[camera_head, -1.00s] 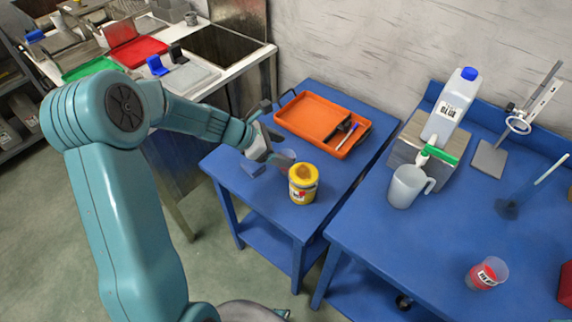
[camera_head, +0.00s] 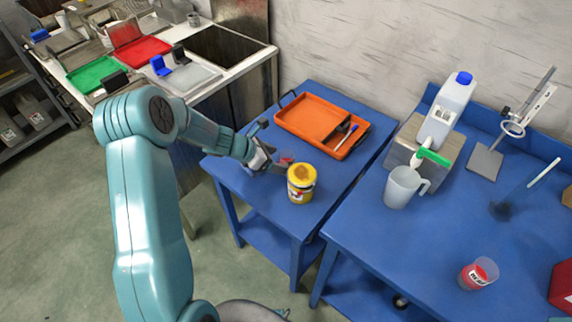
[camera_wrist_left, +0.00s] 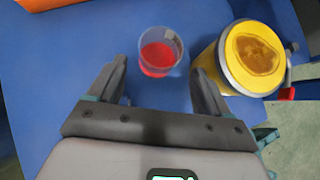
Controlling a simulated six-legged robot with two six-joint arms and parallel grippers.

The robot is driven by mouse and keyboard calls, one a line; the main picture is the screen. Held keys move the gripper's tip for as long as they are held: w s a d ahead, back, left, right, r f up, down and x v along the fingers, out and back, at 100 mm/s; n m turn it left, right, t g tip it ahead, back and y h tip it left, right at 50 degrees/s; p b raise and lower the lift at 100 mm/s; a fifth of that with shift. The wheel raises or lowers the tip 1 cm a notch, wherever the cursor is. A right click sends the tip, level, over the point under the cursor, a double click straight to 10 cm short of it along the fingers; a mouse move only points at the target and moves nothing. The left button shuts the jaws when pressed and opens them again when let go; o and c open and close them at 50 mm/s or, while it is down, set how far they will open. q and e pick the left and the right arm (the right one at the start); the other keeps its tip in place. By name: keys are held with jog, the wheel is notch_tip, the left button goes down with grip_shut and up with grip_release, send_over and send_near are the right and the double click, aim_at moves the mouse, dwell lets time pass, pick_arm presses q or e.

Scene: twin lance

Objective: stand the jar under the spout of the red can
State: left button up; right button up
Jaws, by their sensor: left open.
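A clear jar with red contents (camera_wrist_left: 160,54) stands on the small blue table, left of a yellow tin; in the head view only a reddish bit of it (camera_head: 285,160) shows beside my gripper. My left gripper (camera_head: 273,164) is open; in the left wrist view its fingers (camera_wrist_left: 160,75) are on either side of the jar's near edge, with nothing held. A red object (camera_head: 562,286), possibly the red can, is cut off at the right edge of the head view; its spout is not visible. My right gripper is not in view.
The yellow tin (camera_head: 301,184) stands close to the right finger. An orange tray (camera_head: 296,116) lies behind. On the right table are a white jug (camera_head: 404,188), a blue-capped canister (camera_head: 447,108), and a clear cup with red contents (camera_head: 478,274).

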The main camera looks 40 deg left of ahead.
pick_arm(q)
jog(key=x, duration=0.5)
jog(key=shift+w+f+p, duration=0.25)
jog(key=shift+w+p, duration=0.1)
jog(key=shift+w, duration=0.05)
jog(key=shift+s, duration=0.1)
jog(key=c, duration=1.1)
jog(key=shift+r, duration=0.1)
notch_tip(320, 180, up, 20)
jog(key=p, duration=0.4)
